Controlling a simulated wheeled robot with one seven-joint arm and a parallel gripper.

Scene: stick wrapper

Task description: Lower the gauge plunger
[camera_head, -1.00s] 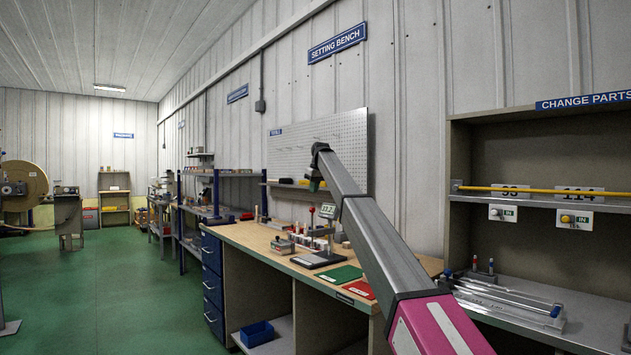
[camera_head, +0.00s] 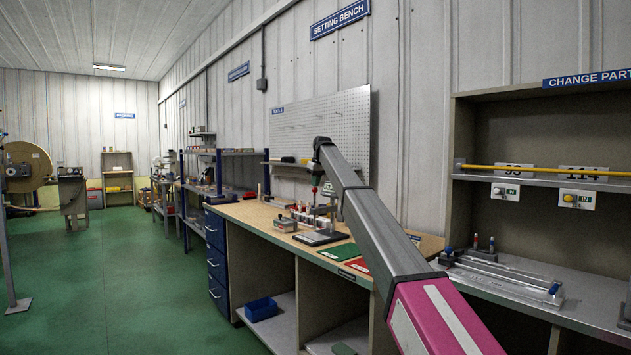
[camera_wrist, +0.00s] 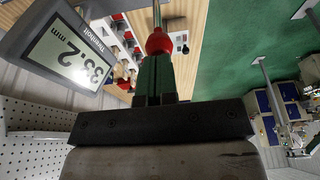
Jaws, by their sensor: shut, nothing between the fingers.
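The gauge stands on the wooden bench on a dark base (camera_head: 319,238), with an upright post and a small display (camera_head: 328,189) partly behind my arm. In the wrist view its tilted display (camera_wrist: 68,55) appears to read 33.2 mm. The red ball knob of the plunger (camera_wrist: 159,43) is at the tips of my gripper (camera_wrist: 157,62), whose dark green fingers are shut and empty. In the head view the knob (camera_head: 314,189) is just below my gripper (camera_head: 316,179). I cannot tell whether the fingertips touch it.
Green (camera_head: 341,252) and red (camera_head: 357,266) mats lie right of the gauge base. Small blocks (camera_head: 300,215) stand beside and behind it. A pegboard (camera_head: 340,125) backs the bench. A shelf unit with a metal fixture (camera_head: 500,272) is at right.

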